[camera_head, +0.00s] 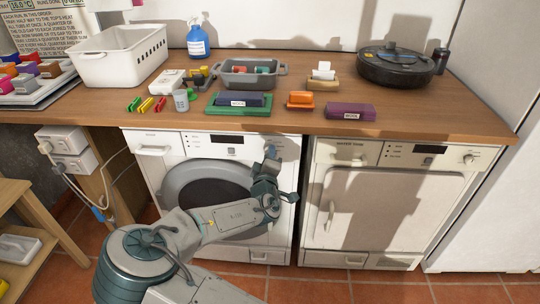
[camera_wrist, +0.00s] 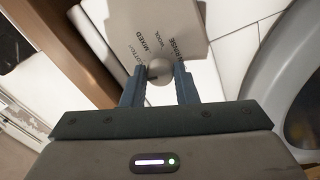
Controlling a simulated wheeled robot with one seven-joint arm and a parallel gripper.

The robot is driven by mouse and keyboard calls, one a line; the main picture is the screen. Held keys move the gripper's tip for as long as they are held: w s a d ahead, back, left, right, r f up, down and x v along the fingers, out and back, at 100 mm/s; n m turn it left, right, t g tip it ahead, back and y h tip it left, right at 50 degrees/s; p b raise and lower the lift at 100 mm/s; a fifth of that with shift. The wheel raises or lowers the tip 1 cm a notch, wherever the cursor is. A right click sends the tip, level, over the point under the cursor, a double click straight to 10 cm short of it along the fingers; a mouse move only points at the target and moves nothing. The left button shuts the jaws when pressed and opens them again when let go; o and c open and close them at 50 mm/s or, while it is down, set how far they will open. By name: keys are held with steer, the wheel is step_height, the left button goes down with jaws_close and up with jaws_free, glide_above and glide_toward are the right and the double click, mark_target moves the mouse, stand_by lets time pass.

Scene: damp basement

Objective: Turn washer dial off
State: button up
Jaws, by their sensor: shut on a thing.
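The white washer (camera_head: 276,236) stands under the counter, with a round grey-rimmed door (camera_head: 178,184) on its front. Its small round dial (camera_wrist: 159,69) shows in the wrist view, in front of a panel printed with words such as MIXED, WOOL and RINSE. My gripper (camera_wrist: 159,82) is shut on the dial, one blue-grey finger on each side. In the head view my gripper (camera_head: 270,157) is at the washer's upper right and covers most of the dial. I cannot make out which mark the dial points at.
A second machine (camera_head: 318,225) with a square door stands to the right, past a narrow gap. The wooden counter (camera_head: 330,122) overhangs just above my gripper, with a purple box (camera_head: 350,110) and a green tray (camera_head: 215,110) near its front edge. Cables hang at the left.

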steer(key=shift+n, duration=1.1)
steer(key=o, duration=1)
steer(key=shift+a, duration=0.1)
steer(key=shift+s+a+p, duration=0.2)
steer(key=shift+s+p, duration=0.3)
steer(key=shift+s, duration=6.45)
steer(key=shift+d, duration=0.1)
